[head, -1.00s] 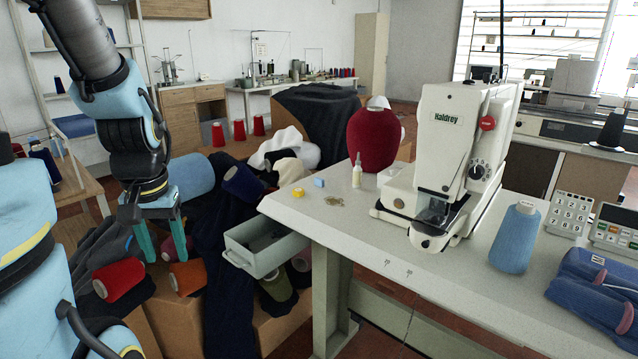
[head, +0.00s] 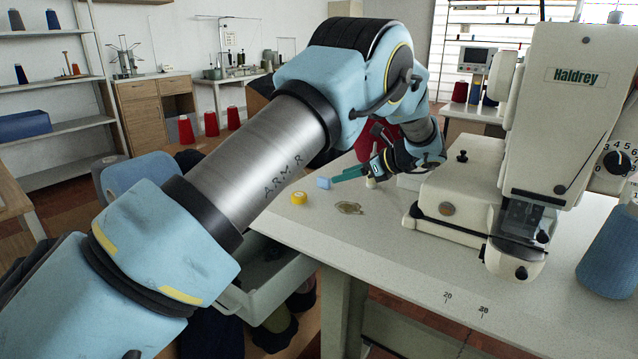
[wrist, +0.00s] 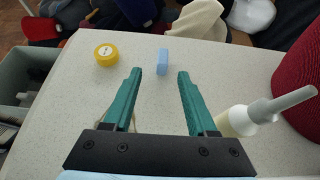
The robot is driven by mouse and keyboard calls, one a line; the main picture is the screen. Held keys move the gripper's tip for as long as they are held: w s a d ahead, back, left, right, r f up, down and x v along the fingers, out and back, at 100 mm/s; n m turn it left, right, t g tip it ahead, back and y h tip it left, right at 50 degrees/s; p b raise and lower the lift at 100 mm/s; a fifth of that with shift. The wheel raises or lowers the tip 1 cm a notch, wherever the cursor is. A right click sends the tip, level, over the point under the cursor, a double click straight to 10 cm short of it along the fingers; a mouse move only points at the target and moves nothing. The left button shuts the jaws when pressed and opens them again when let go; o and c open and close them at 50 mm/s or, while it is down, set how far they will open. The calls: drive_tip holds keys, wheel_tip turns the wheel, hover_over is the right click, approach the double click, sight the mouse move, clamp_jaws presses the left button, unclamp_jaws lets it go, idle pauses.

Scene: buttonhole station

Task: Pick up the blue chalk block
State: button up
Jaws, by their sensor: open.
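The blue chalk block (head: 323,182) lies on the white table (head: 330,232), near its far left corner. My gripper (wrist: 160,72) is open and empty, with green fingers apart on both sides. In the head view my gripper (head: 340,174) reaches in from the right, its fingertips close to the block. Whether they touch it there I cannot tell; the wrist view shows a small gap.
A yellow tape roll (wrist: 106,54) lies left of the block. A glue bottle (wrist: 250,113) stands close to my right finger. The sewing machine (head: 545,130) stands to the right. A dark red cone (wrist: 304,92) is beyond the bottle. Small brownish thread (head: 348,208) lies on the table.

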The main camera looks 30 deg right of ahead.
sight(328, 179)
drive_tip(key=shift+w+f, duration=0.1)
drive_tip(key=shift+w, duration=0.15)
drive_tip(key=p+x, duration=0.1)
drive_tip(key=x, duration=0.5)
drive_tip(key=shift+w+f, duration=0.2)
drive_tip(key=shift+f, duration=0.1)
clamp_jaws()
